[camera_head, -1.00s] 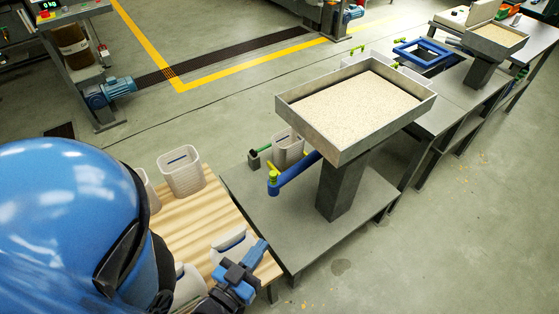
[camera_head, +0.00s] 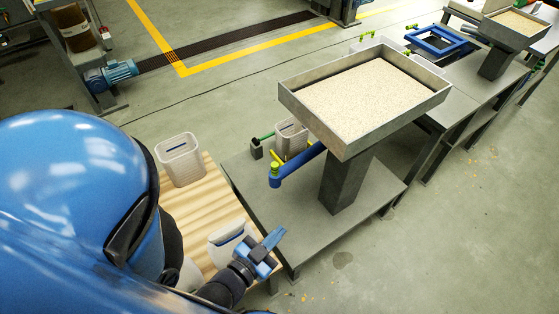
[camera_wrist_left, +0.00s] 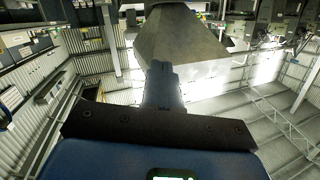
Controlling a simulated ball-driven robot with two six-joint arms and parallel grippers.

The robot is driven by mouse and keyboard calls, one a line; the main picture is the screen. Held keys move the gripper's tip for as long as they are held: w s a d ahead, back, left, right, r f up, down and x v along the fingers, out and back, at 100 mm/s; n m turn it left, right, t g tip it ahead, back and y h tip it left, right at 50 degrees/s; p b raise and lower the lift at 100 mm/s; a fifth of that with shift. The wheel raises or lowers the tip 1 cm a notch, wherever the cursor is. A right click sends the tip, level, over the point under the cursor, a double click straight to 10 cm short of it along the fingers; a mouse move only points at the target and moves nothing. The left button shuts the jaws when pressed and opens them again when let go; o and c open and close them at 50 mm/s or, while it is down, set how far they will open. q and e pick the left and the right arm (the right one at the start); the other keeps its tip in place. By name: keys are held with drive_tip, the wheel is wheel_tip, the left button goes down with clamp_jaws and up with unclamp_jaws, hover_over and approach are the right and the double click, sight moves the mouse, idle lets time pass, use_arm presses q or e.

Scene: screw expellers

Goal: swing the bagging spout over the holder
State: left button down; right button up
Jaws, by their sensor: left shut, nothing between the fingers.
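The bagging spout (camera_head: 297,165) is a blue tube that sticks out leftward from under the grain-filled hopper (camera_head: 335,140). A yellow-green handle (camera_head: 275,170) stands at its free end. Behind the spout, a pale ribbed container (camera_head: 289,135) stands beside a small grey block (camera_head: 256,149) with a green rod; I cannot tell for sure which part is the holder. My left gripper (camera_head: 274,238) is shut and empty, in front of the spout end and apart from it. In the left wrist view its closed blue fingers (camera_wrist_left: 162,85) point toward a grey tapered underside. My right gripper is not in view.
A wooden table (camera_head: 205,210) with pale ribbed bins (camera_head: 180,160) stands at the left of the grey metal table (camera_head: 300,235). A second hopper (camera_head: 512,28) and a blue square frame (camera_head: 437,41) are at the back right.

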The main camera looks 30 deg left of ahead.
sight(279, 178)
use_arm(q)
drive_tip(key=w+a+f+m+g+y+b, duration=0.2)
drive_tip(key=w+f+m+y+b, duration=0.35)
drive_tip(key=f, duration=1.05)
drive_tip(key=w+a+r+m+t+y+b, duration=0.1)
drive_tip(key=w+a+m+y+b, duration=0.1)
drive_tip(key=w+y+b, duration=0.3)
drive_tip(key=w+a+b, duration=0.1)
drive_tip(key=w+b, duration=0.1)
drive_tip(key=w, duration=0.1)
drive_tip(key=shift+w+r+y, duration=0.25)
drive_tip(key=shift+r+y, duration=0.1)
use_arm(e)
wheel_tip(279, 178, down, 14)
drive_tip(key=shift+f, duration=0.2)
use_arm(q)
drive_tip(key=shift+w, duration=0.1)
drive_tip(key=shift+s+a+x, duration=0.25)
drive_tip(key=shift+a+x, duration=0.15)
drive_tip(key=shift+x, duration=1.7)
drive_tip(key=shift+s+a+x, duration=0.3)
drive_tip(key=shift+a+x, duration=0.1)
drive_tip(key=shift+x, duration=1.7)
drive_tip(key=shift+s+a+x, duration=0.25)
drive_tip(key=shift+a+x, duration=0.2)
drive_tip(key=shift+x, duration=1.7)
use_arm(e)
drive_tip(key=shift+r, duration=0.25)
